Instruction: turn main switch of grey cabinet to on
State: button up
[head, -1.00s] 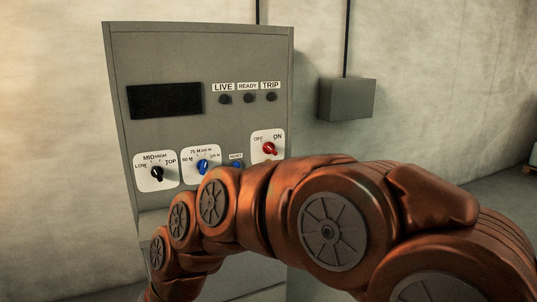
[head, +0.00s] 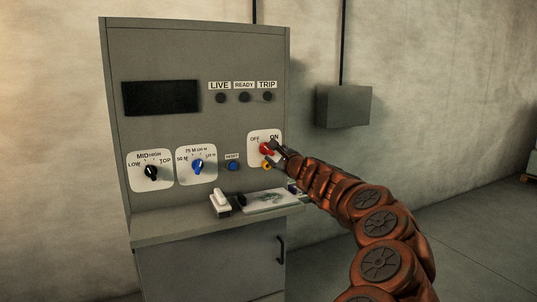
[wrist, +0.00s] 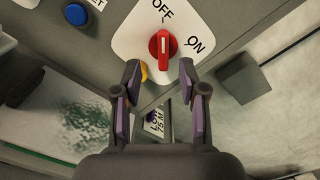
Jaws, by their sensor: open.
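The grey cabinet (head: 205,60) stands against the wall in the head view. Its main switch, a red knob (head: 266,149) on a white OFF/ON plate (head: 256,138), is at the right of the panel. In the wrist view the red knob (wrist: 163,47) has its white mark pointing toward OFF, with ON to the right. My gripper (wrist: 160,70) is open, its two fingertips spread either side of and just below the knob in the picture; contact cannot be told. In the head view my gripper (head: 275,152) partly covers the plate's right side.
A small yellow part (head: 266,165) sits just below the knob. A blue reset button (head: 232,166), a blue dial (head: 198,167) and a black dial (head: 151,172) are to the left. A ledge (head: 160,232) below holds a white item (head: 220,200). A grey wall box (head: 343,106) is at right.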

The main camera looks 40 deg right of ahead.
aim_at(268, 150)
jog(key=shift+w+d+f, duration=0.2)
jog(key=shift+w+d, duration=0.65)
jog(key=shift+w, duration=0.05)
jog(key=shift+w+d+h+p, duration=0.1)
jog(key=shift+w+d+p, duration=0.15)
jog(key=shift+w, duration=0.35)
jog(key=shift+w+d+h+p, duration=0.1)
jog(key=shift+w+d+p, duration=0.15)
jog(key=shift+w, duration=0.4)
jog(key=shift+w+d+h+p, duration=0.1)
jog(key=shift+w+d+p, duration=0.15)
jog(key=shift+w, duration=0.35)
jog(key=shift+w+d, duration=0.1)
jog(key=shift+w, duration=0.65)
grip_shut()
